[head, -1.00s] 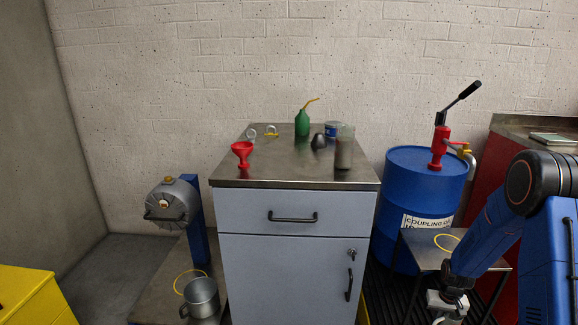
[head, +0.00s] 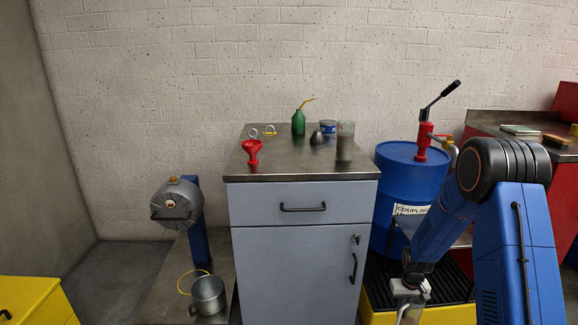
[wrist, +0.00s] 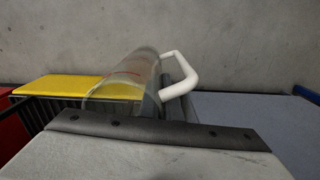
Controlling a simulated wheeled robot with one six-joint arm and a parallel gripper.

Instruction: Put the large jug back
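The large jug is a clear vessel with a white handle. It shows in the wrist view (wrist: 128,82), leaning in the picture just past the dark-edged grey gripper part, with its handle to the right. In the head view my gripper (head: 410,289) is low at the right, in front of the blue drum. The clear jug (head: 408,314) hangs just below it, cut off by the bottom edge. My gripper appears shut on the jug, though the contact itself is hidden.
A grey cabinet (head: 290,252) carries a red funnel (head: 252,152), green oil can (head: 298,122) and clear cylinder (head: 345,141). The blue drum (head: 400,170) with a red pump is at right.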

